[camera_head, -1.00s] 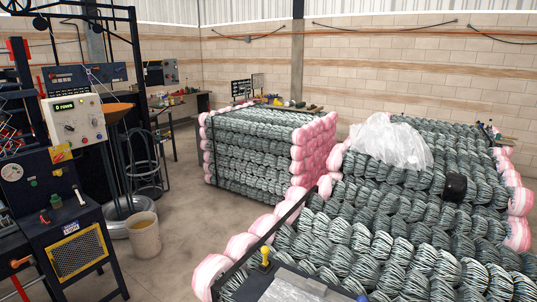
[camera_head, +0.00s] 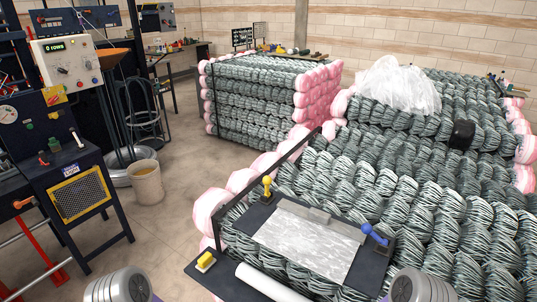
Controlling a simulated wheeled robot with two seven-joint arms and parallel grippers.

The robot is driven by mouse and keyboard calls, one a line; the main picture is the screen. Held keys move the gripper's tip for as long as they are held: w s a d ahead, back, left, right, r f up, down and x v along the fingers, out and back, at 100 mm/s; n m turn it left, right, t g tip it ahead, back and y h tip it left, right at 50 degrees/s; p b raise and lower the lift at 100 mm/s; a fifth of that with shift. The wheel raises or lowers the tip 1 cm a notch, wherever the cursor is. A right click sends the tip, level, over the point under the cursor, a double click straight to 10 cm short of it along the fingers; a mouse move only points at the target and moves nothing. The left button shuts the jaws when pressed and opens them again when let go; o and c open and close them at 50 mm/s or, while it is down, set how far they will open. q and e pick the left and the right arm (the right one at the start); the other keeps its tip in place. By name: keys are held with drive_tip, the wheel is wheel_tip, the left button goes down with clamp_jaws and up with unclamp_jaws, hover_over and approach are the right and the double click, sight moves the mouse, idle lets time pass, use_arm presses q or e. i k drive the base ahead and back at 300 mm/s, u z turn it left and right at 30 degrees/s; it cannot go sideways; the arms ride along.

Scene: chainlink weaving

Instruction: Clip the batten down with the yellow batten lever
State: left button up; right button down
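A small upright lever with a yellow knob (camera_head: 267,182) stands at the back left corner of a dark board with a pale, mottled sheet (camera_head: 308,240) on it. A short grey bar (camera_head: 312,214) lies at the sheet's back edge; I cannot tell whether it is the batten. A second yellow piece (camera_head: 206,261) sits on a dark ledge at the front left. A blue-knobbed lever (camera_head: 375,235) is at the board's right side. Neither gripper is in view; only grey parts of my arms show at the bottom edge.
A white roll (camera_head: 268,282) lies in front of the board. Stacked mesh rolls (camera_head: 440,205) fill the right and surround the board. A control cabinet (camera_head: 75,190) stands at the left, with a bucket (camera_head: 146,181) beside it. Floor between them is clear.

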sight(267, 180)
drive_tip(key=z, duration=0.05)
drive_tip(key=k, duration=0.5)
drive_tip(key=u, duration=0.7)
drive_tip(key=i, duration=0.8)
drive_tip(key=z, duration=1.6)
